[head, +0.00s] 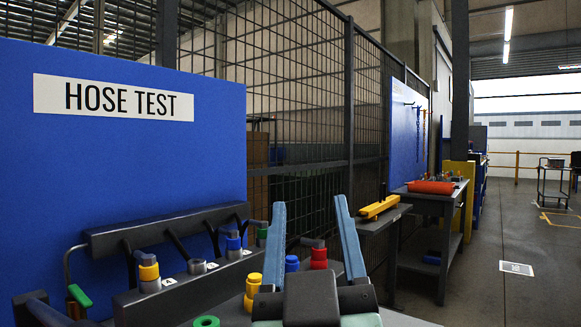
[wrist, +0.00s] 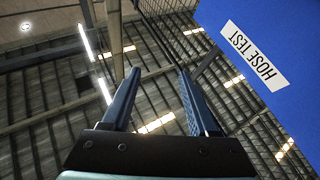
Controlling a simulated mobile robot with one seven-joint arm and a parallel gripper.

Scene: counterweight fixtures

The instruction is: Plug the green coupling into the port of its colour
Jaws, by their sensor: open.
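My gripper (head: 310,201) points upward in the head view, its two blue-grey fingers wide apart with nothing between them. In the wrist view my gripper (wrist: 157,72) is also open and empty, against the ceiling. A green ring-shaped piece (head: 206,321) shows at the bottom edge of the head view, left of my gripper and cut off by the frame. Another green piece (head: 262,234) sits under a dark fitting beside my left finger, partly hidden. I cannot tell for certain which is the coupling. A grey, uncoloured socket (head: 197,266) is on the dark fixture (head: 190,298).
A blue HOSE TEST panel (head: 130,165) stands behind the fixture. Yellow (head: 149,271) and blue (head: 233,242) pieces sit on the fixture. Loose-looking yellow (head: 252,290), blue (head: 292,263) and red (head: 318,258) pieces are near my fingers. Floor at right is open.

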